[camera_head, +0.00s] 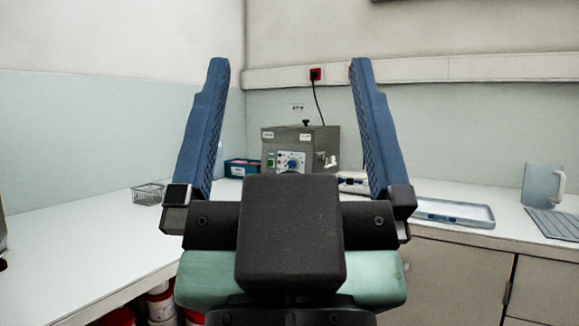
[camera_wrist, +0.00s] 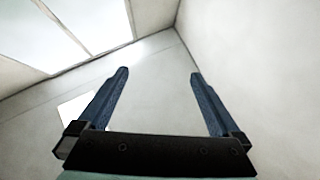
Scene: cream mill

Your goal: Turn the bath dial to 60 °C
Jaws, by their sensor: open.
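The water bath (camera_head: 322,140) is a grey-green box at the back of the counter in the corner, seen between my fingers in the head view. Its dial (camera_head: 291,161) is a blue knob on a white scale on the front panel. The scale figures and the dial's setting are too small to read. My gripper (camera_head: 290,62) is raised in front of the camera, open and empty, with its two blue fingers far apart. It also shows in the wrist view (camera_wrist: 157,74), against bare wall and ceiling. My gripper's body hides the bath's lower part.
A wire basket (camera_head: 148,194) stands on the left counter. A blue box (camera_head: 241,168) sits left of the bath. A shallow tray (camera_head: 453,213), a jug (camera_head: 542,185) and a grey ribbed mat (camera_head: 557,224) are at right. Red-lidded tubs (camera_head: 160,302) stand below the counter.

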